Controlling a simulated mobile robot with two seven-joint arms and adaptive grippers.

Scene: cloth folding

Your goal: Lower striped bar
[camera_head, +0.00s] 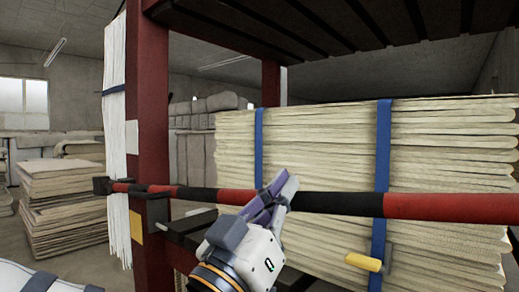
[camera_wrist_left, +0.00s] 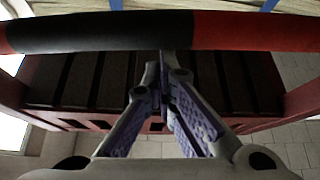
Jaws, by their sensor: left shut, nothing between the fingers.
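The red and black striped bar (camera_head: 440,207) runs level across the front of the rack in the head view. My right gripper is not in view.
Behind the bar, a stack of folded cream cloth (camera_head: 320,160) bound with blue straps (camera_head: 383,150) fills the rack. A red post (camera_head: 148,90) stands at left. A yellow handle (camera_head: 363,262) sits below the bar. More cloth stacks (camera_head: 62,190) stand farther left.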

